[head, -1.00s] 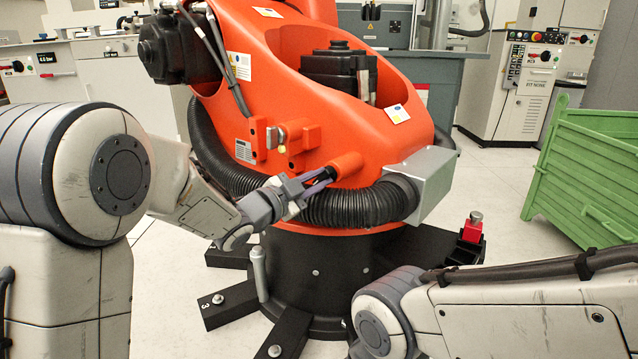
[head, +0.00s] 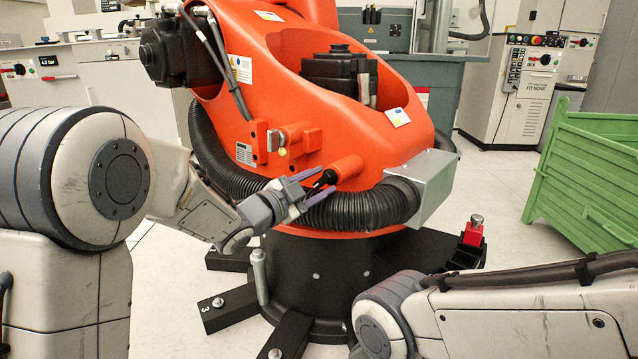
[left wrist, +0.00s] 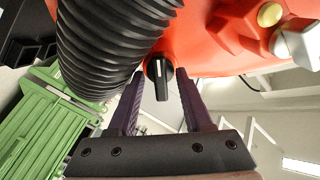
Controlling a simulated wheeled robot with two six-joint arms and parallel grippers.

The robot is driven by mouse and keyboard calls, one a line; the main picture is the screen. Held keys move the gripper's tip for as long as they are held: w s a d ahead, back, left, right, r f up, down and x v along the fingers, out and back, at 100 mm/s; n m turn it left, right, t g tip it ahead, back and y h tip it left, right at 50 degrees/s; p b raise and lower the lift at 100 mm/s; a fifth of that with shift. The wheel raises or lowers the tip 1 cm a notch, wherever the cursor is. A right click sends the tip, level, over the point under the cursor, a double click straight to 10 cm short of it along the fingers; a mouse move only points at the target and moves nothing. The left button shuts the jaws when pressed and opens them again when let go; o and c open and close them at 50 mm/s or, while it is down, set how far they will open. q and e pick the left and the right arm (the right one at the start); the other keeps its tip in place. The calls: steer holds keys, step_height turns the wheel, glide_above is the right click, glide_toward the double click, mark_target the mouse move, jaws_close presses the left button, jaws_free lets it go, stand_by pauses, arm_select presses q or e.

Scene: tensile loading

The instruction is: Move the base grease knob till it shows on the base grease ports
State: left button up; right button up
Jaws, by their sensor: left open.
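The black grease knob (head: 325,180) sits on the end of a red round stub on the orange robot's base. The left wrist view shows the knob (left wrist: 158,82) with a white pointer line on its face, drawn along the knob's length. My left gripper (head: 315,190) is open, with its purple fingers spread on either side of the knob. In the left wrist view the fingers (left wrist: 158,85) stand apart from it, with gaps on both sides. The port labels cannot be read. My right gripper is not in view; only its arm shows at lower right.
A ribbed black hose (head: 360,208) runs just below and beside the knob. A grey metal box (head: 428,185) sits at the hose's end. A fitting with a yellow button (head: 282,151) is up and left. A green crate (head: 590,170) stands at right, with clear floor before it.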

arm_select(q)
steer(key=p+v, duration=0.4)
steer(key=v, duration=0.6)
steer(key=shift+s, duration=0.15)
steer(key=shift+a, duration=0.1)
